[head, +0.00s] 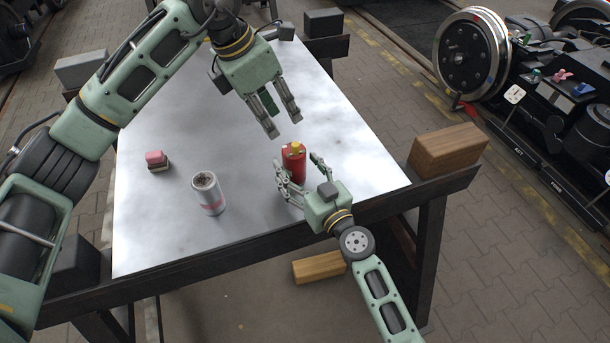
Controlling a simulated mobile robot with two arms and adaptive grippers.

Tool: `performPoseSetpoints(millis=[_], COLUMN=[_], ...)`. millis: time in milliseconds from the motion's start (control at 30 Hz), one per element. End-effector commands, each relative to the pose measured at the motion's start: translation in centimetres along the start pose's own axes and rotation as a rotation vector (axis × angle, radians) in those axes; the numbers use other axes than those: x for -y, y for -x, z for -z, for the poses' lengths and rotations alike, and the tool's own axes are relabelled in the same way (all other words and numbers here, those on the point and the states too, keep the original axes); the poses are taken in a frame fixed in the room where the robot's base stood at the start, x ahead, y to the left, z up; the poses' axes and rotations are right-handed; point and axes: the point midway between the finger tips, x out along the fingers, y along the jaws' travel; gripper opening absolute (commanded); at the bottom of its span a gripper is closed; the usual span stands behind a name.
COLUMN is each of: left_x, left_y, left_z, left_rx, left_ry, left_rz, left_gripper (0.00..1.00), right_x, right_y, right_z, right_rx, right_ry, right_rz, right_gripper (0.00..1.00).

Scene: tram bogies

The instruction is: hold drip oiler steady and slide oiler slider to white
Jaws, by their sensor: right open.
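A red cylinder (295,171) with a yellow top (294,148) stands upright on the pale metal table near its front right; it looks like the drip oiler. I cannot make out its slider or any white mark. My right gripper (296,163) is open, with its fingers on either side of the red cylinder; I cannot tell if they touch it. My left gripper (284,128) is above and behind the cylinder, pointing down towards it, its fingers apart and nothing between them.
A grey-white can (208,196) with a pink band stands left of the red cylinder. A small pink-topped block (156,160) lies further left. A wooden block (448,149) sits on the frame at right. The table's right side (355,150) is clear.

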Motion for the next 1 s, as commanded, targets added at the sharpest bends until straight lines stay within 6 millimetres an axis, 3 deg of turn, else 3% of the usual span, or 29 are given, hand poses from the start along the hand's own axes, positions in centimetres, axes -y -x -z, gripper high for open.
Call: performPoseSetpoints(millis=[267,867,1000], left_x=[0.01,0.01,0.26], left_y=[0.0,0.0,-0.44], left_z=[-0.01,-0.01,0.0], left_rx=[0.0,0.0,0.01], left_ry=[0.0,0.0,0.001], left_rz=[0.0,0.0,0.011], left_gripper=[0.31,0.31,0.2], right_x=[0.02,0.01,0.01], right_y=[-0.2,-0.17,-0.17], right_z=[0.03,0.01,0.0], right_rx=[0.0,0.0,0.0], right_ry=[0.0,0.0,0.0], right_rz=[0.0,0.0,0.0], right_gripper=[0.67,0.15,0.15])
